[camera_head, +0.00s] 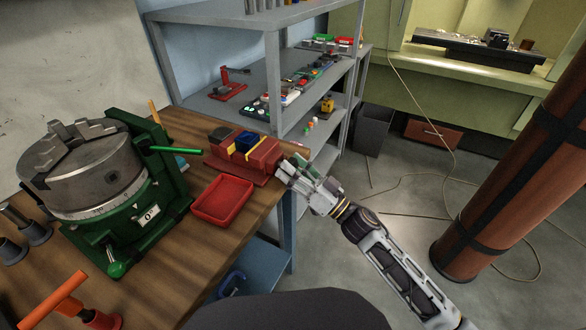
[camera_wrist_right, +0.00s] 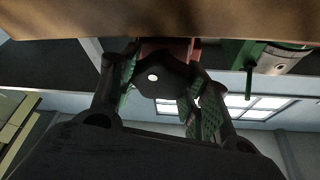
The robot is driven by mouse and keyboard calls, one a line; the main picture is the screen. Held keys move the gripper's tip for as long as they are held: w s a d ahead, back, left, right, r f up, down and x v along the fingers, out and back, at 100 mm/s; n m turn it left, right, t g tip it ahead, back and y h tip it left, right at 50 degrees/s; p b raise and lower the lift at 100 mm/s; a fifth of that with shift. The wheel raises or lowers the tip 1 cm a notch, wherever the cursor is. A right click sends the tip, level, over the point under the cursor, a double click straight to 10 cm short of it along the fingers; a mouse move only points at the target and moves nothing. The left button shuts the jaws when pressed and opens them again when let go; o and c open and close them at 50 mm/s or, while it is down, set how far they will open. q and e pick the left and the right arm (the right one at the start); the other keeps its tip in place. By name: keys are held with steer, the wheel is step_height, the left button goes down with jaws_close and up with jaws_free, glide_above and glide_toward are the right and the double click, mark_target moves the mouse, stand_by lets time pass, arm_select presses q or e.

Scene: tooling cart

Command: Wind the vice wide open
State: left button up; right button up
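The vice (camera_head: 243,155) is red with a dark jaw block and blue and yellow parts. It sits on the wooden bench near its right edge. My right gripper (camera_head: 297,172) is at the vice's right end, just past the bench edge. In the right wrist view, a dark lobed knob with a white centre (camera_wrist_right: 163,76) lies between my right gripper's green-padded fingers (camera_wrist_right: 163,88). Part of the red vice (camera_wrist_right: 182,44) shows behind the knob. Whether both pads press on the knob is not clear. My left gripper is not in view.
A red tray (camera_head: 222,199) lies in front of the vice. A green-based rotary chuck (camera_head: 90,180) stands at left, with a green handle (camera_head: 176,150) reaching toward the vice. An orange T-handled tool (camera_head: 60,298) is at the front left. Grey shelving (camera_head: 272,75) stands behind.

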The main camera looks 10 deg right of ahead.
steer(key=shift+c, duration=1)
steer(key=shift+n, duration=0.6)
steer(key=shift+n+g+y, duration=0.5)
steer(key=shift+n+g, duration=0.1)
steer(key=shift+n, duration=0.5)
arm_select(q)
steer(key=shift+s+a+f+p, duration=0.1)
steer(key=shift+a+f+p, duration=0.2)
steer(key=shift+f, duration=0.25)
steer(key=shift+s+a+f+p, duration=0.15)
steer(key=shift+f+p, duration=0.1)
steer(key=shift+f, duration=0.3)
arm_select(e)
steer(key=n+g+y, duration=0.1)
steer(key=n, duration=0.3)
steer(key=shift+g, duration=0.4)
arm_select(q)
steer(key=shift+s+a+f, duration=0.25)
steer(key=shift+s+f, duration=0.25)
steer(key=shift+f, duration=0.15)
arm_select(e)
steer(key=shift+n+g+y, duration=0.6)
steer(key=shift+n+g, duration=0.1)
steer(key=shift+n, duration=0.8)
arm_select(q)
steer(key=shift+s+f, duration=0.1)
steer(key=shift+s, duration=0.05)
